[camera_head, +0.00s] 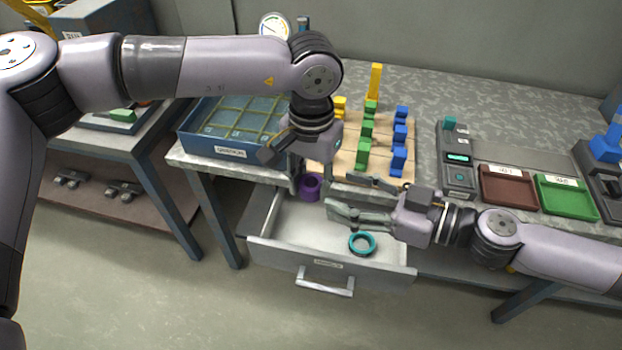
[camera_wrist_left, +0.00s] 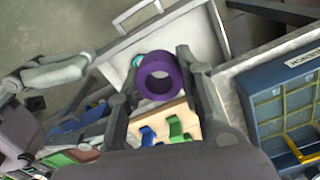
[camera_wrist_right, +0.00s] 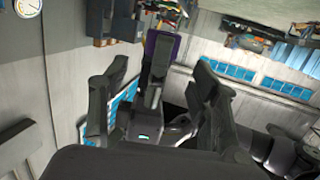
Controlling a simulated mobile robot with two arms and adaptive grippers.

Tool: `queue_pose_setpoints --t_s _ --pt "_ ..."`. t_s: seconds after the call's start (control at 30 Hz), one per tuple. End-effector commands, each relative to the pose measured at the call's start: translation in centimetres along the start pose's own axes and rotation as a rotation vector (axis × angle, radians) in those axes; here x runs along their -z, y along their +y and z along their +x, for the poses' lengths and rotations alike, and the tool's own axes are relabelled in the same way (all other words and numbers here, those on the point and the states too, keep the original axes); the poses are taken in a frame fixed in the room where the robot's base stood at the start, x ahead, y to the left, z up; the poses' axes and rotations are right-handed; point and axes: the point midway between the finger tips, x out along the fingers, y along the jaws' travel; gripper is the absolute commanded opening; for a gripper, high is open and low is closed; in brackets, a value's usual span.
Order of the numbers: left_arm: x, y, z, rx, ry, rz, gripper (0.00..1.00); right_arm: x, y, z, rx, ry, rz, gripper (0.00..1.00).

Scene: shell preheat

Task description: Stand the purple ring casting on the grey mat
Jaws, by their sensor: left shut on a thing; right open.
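The purple ring casting (camera_head: 311,194) is above the back left part of the open drawer. My left gripper (camera_head: 306,180) is shut on it. In the left wrist view the purple ring (camera_wrist_left: 180,70) sits between the two fingers, its round hole facing the camera. My right gripper (camera_head: 338,192) is open and empty, just right of the ring, its fingers pointing left. In the right wrist view a purple piece (camera_wrist_right: 160,47) shows ahead between its fingers, partly covered. A flat grey panel (camera_head: 520,151) lies behind the red and green trays; I cannot tell whether it is the mat.
A teal ring (camera_head: 362,244) lies in the open grey drawer (camera_head: 290,257). On the table stand a blue gridded crate (camera_head: 215,149), a wooden board (camera_head: 345,160) with yellow, green and blue pieces, a control box (camera_head: 457,178), a red tray (camera_head: 508,190) and a green tray (camera_head: 566,199).

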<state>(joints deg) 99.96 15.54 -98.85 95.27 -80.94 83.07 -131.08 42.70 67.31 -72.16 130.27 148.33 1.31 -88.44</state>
Motion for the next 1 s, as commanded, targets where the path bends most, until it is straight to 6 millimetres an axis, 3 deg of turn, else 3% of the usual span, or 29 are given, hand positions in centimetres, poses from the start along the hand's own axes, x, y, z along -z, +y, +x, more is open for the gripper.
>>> queue_pose_setpoints --t_s 0.17,1.0 --pt "0.0 0.0 0.0 0.0 0.0 0.0 0.05 -0.2 -0.1 -1.9 0.0 -0.006 0.001 0.56" --pt "0.0 0.0 0.0 0.0 0.0 0.0 0.05 -0.1 -0.1 -6.1 0.001 -0.001 0.003 0.56"
